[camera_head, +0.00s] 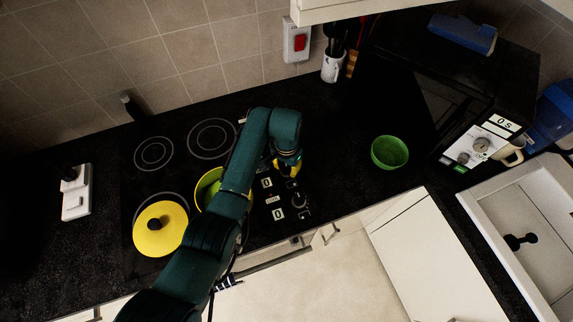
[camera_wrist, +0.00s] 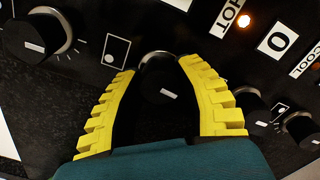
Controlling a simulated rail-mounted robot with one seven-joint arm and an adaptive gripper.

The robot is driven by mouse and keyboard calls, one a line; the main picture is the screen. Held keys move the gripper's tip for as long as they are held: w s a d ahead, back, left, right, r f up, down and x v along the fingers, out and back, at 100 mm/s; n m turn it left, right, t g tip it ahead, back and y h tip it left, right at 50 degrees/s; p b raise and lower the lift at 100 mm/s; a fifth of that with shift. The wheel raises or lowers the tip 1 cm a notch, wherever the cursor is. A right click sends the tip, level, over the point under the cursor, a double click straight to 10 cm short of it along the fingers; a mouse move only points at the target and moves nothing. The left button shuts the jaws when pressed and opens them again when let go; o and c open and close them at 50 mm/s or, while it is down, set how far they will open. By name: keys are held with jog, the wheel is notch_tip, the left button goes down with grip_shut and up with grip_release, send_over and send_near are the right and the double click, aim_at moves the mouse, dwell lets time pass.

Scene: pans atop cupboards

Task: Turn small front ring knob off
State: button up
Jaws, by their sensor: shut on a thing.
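A black knob (camera_wrist: 160,88) with a silver collar and a pale pointer mark sits on the dark control panel in the wrist view. My gripper (camera_wrist: 158,68) has its yellow ridged fingers on either side of this knob and is shut on it. A small ring-layout icon (camera_wrist: 115,50) shows left of the left finger. In the head view my gripper (camera_head: 287,169) is over the panel at the hob's right side, and it hides the held knob there. From these frames I cannot tell for certain which ring this knob serves.
Other knobs flank it: one at left (camera_wrist: 40,35) and two at right (camera_wrist: 250,105). An orange light (camera_wrist: 244,22) glows beside the HOT label. A green bowl (camera_head: 390,152) is at right.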

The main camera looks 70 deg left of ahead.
aim_at(287, 167)
jog(key=shift+n, duration=0.9)
grip_shut()
jog(key=o, duration=1.2)
grip_release()
notch_tip(287, 167, up, 12)
